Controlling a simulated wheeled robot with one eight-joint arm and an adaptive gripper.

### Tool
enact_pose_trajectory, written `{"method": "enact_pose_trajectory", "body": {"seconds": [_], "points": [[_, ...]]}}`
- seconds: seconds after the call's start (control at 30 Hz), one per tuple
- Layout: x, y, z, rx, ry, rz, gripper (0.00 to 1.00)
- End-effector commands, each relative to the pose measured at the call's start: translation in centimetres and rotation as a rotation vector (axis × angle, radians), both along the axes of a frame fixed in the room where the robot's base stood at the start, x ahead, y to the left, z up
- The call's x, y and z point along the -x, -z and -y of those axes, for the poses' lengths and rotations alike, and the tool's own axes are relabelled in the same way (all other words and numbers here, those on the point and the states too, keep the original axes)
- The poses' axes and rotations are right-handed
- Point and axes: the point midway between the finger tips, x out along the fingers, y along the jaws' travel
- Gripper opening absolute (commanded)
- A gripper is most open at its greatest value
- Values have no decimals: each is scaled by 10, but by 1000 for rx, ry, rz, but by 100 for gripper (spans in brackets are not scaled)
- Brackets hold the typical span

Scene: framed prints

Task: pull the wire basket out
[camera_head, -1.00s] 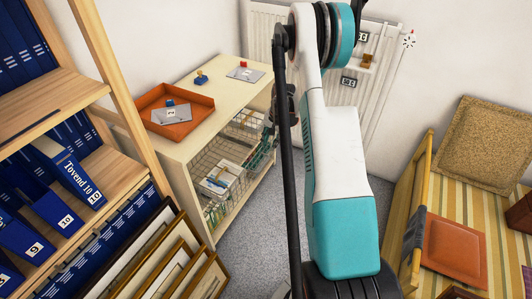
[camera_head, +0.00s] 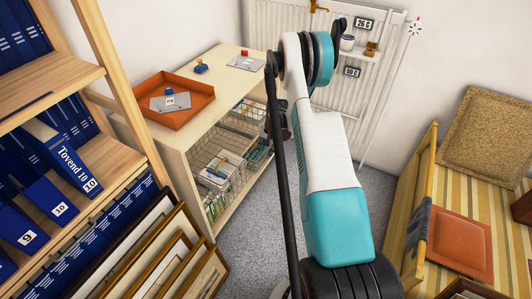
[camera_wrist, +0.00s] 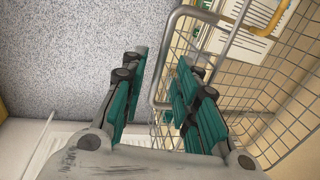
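The wire basket (camera_head: 238,185) sits in the open-fronted pale cabinet and holds papers and small items. In the wrist view, its silver wire rim and mesh side (camera_wrist: 158,100) run close beside my gripper (camera_wrist: 161,60). The gripper's teal fingers are apart. The left finger is over the grey floor, and the right finger overlaps the basket's mesh. The rim passes near the gap between them; I cannot tell whether it touches either finger. In the head view my arm hides most of the gripper, at the cabinet's front.
A second wire basket (camera_head: 242,113) is higher in the cabinet (camera_head: 217,62), which carries an orange tray (camera_head: 197,97). Framed prints (camera_head: 150,250) lean at the lower left by a binder shelf (camera_head: 60,90). A striped bench (camera_head: 465,195) stands right. Grey floor (camera_head: 245,235) is clear between.

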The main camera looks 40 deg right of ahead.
Motion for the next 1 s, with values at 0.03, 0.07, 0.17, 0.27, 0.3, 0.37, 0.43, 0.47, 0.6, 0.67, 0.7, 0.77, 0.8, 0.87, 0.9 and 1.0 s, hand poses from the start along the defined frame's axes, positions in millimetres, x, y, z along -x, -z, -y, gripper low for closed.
{"method": "enact_pose_trajectory", "body": {"seconds": [0.03,0.07,0.17,0.27,0.3,0.37,0.43,0.47,0.6,0.67,0.7,0.77,0.8,0.87,0.9,1.0], "points": [[0,3,0,0,0,0,28],[-1,3,0,0,0,0,28],[-1,4,0,0,0,0,28],[-1,4,0,0,0,0,28],[-1,4,0,0,0,0,28],[-1,4,0,0,0,0,24],[-1,4,0,0,0,0,8],[-1,4,0,0,0,0,1],[-1,4,0,0,0,0,0],[-1,4,0,0,0,0,0],[0,4,0,0,0,0,0],[3,3,1,0,0,0,0],[7,4,3,0,1,0,0],[16,4,6,0,1,-1,0],[23,4,9,1,3,-1,0],[41,4,16,1,3,-1,0]]}}
